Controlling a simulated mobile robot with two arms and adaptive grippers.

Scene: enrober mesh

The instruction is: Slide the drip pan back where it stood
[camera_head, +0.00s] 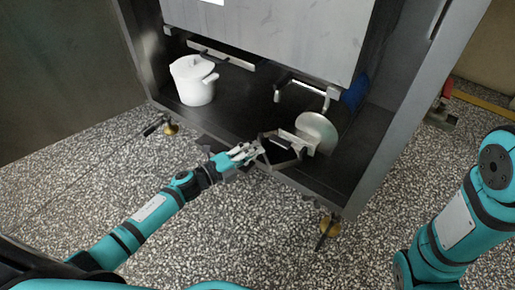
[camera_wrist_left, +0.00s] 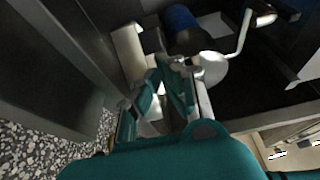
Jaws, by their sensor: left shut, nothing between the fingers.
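A small angular metal tray (camera_head: 280,160), which looks like the drip pan, sits at the front edge of the cabinet floor; I cannot be sure that it is the pan. My left gripper (camera_head: 254,151) is shut and empty at its left side; I cannot tell whether they touch. In the left wrist view the shut fingers (camera_wrist_left: 172,66) point into the cabinet and hide part of what lies ahead. A round pale metal disc (camera_head: 317,132) stands tilted just right of the tray, and it also shows in the left wrist view (camera_wrist_left: 211,68). My right gripper is out of view.
A white lidded pot (camera_head: 193,82) stands at the left on the dark cabinet floor (camera_head: 238,108). A bent metal handle (camera_head: 300,85) hangs below the large panel (camera_head: 280,35). A blue cylinder (camera_head: 355,92) is at the back right.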

